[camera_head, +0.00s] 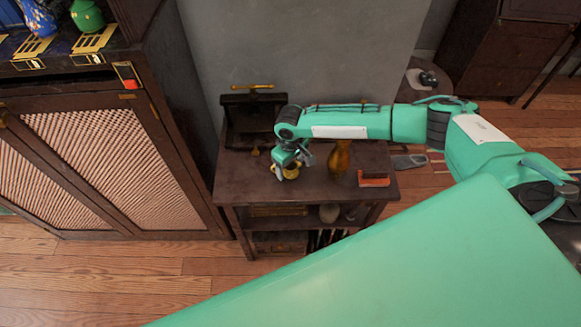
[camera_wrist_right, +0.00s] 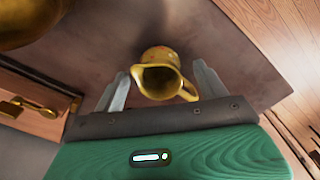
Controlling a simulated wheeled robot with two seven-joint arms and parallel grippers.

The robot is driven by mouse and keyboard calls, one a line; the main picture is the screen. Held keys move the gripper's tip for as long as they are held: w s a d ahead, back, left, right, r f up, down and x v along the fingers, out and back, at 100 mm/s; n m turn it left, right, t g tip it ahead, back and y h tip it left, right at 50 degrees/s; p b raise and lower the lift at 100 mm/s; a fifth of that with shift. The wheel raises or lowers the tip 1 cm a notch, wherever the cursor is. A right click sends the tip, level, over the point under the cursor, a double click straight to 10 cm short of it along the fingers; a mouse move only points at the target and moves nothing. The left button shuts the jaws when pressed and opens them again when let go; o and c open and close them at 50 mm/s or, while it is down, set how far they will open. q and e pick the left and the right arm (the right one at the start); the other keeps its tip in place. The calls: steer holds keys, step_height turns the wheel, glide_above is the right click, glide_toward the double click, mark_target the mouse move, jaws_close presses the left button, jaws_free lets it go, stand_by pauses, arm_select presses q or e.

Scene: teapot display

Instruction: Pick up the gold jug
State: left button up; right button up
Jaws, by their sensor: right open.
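The gold jug (camera_wrist_right: 160,78) stands on the dark wooden table, its open mouth facing the camera in the right wrist view and its handle toward the lower right. In the head view the jug (camera_head: 288,173) is partly hidden by my right gripper (camera_head: 292,164). In the right wrist view my right gripper (camera_wrist_right: 161,84) is open, with one finger on each side of the jug. I see gaps between both fingers and the jug, and cannot tell how far down they reach. My left gripper is not in view.
A larger golden vase (camera_head: 340,158) stands right of the jug on the table (camera_head: 235,185). A red-orange box (camera_head: 374,179) lies near the table's right edge. A dark framed object (camera_head: 250,118) stands at the back left. A latticed cabinet (camera_head: 120,150) is at left.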

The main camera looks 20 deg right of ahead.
steer(key=shift+f, duration=1.2)
steer(key=c, duration=1)
steer(key=shift+c, duration=0.3)
steer(key=shift+r, duration=0.15)
